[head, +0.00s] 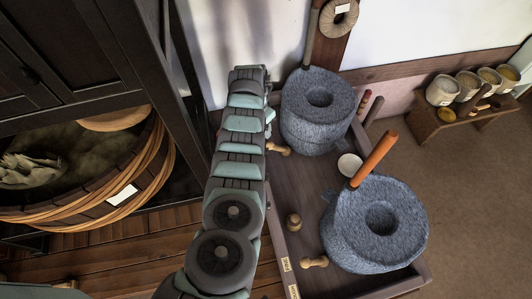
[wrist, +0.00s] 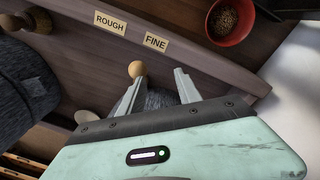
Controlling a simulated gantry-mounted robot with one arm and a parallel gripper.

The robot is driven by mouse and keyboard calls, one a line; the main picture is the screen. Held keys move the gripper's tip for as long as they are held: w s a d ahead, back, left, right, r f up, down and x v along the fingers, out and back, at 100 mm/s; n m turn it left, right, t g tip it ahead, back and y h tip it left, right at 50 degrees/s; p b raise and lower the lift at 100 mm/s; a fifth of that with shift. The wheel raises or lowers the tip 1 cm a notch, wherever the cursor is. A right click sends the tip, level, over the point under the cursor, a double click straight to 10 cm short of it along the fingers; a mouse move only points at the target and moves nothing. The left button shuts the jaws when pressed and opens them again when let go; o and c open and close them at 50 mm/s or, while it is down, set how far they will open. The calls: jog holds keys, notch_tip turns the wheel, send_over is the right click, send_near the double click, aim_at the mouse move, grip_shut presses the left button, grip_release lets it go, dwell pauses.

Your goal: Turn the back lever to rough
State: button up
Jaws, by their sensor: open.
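The back quern (head: 318,105) is a grey stone with a hole on top, on the dark wooden bench. Its back lever (head: 278,149), a small pale wooden knob, sticks out at its lower left. In the wrist view the round knob (wrist: 137,69) sits just beyond my left fingertip, closer to the FINE label (wrist: 157,42) than to the ROUGH label (wrist: 110,22). My gripper (wrist: 158,75) is open, with dark stone showing between its fingers and nothing held. In the head view my arm hides most of the gripper and the back labels.
The front quern (head: 375,228) has an orange handle (head: 374,158) and its own wooden lever (head: 315,262). A red bowl of grain (wrist: 230,22) lies beyond the labels. A shelf of pots (head: 455,120) is at right.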

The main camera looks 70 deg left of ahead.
aim_at(269, 143)
jog(key=d, duration=0.1)
jog(key=w+d+r+h, duration=0.1)
jog(key=shift+d+r, duration=0.15)
jog(key=shift+d, duration=0.15)
jog(key=shift+s+d, duration=0.1)
jog(key=shift+d, duration=0.05)
jog(key=f+b, duration=0.2)
jog(key=f, duration=0.1)
jog(key=d+f+b, duration=0.1)
jog(key=f+b, duration=0.1)
jog(key=f, duration=0.2)
jog(key=w+f+b, duration=0.1)
jog(key=f, duration=0.2)
jog(key=shift+d+f+b, duration=0.3)
jog(key=shift+d+b, duration=0.1)
grip_shut()
dwell(0.5)
